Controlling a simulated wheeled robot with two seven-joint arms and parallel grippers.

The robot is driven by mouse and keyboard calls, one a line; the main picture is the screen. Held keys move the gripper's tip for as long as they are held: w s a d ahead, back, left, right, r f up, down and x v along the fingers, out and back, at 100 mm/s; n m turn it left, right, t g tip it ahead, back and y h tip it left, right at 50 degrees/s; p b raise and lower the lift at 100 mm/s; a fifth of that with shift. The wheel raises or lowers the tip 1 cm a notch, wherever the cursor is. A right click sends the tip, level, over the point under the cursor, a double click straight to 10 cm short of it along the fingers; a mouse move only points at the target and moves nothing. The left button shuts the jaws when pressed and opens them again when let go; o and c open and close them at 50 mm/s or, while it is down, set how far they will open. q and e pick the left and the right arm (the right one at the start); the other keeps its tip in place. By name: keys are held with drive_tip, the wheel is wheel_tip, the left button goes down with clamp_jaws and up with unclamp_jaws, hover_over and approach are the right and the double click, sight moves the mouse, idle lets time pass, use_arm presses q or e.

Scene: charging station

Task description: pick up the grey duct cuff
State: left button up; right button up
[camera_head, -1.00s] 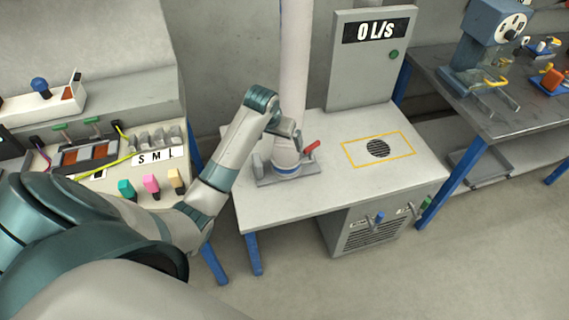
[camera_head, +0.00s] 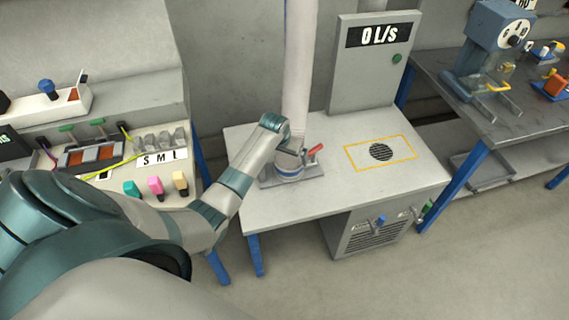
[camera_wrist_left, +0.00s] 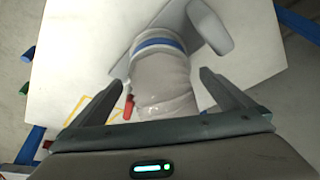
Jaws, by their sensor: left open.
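The grey duct cuff (camera_head: 289,167) stands at the foot of the pale vertical duct (camera_head: 297,70), above a blue band on the table. In the left wrist view the cuff (camera_wrist_left: 162,72) lies between my two fingers, with gaps on both sides. My left gripper (camera_head: 292,149) is at the cuff and partly hides it; its open fingers also show in the left wrist view (camera_wrist_left: 161,78). Contact is not visible. My right gripper is in no view.
A red lever (camera_head: 315,150) sits just right of the cuff. A yellow-outlined vent (camera_head: 380,152) and an upright panel reading 0 L/s (camera_head: 376,60) are farther right. A bench with coloured plugs (camera_head: 155,186) stands left. The table's front is clear.

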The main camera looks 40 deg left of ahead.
sight(288, 161)
use_arm(q)
drive_tip(key=shift+w+f, duration=0.25)
drive_tip(key=shift+f, duration=0.35)
drive_tip(key=shift+f, duration=0.15)
drive_tip(key=shift+s+p+x, duration=0.15)
drive_tip(key=shift+p+x, duration=0.1)
drive_tip(key=shift+x, duration=0.5)
drive_tip(key=shift+s+p+x, duration=0.15)
drive_tip(key=shift+p+x, duration=0.1)
drive_tip(key=shift+x, duration=1.6)
drive_tip(key=c, duration=1.3)
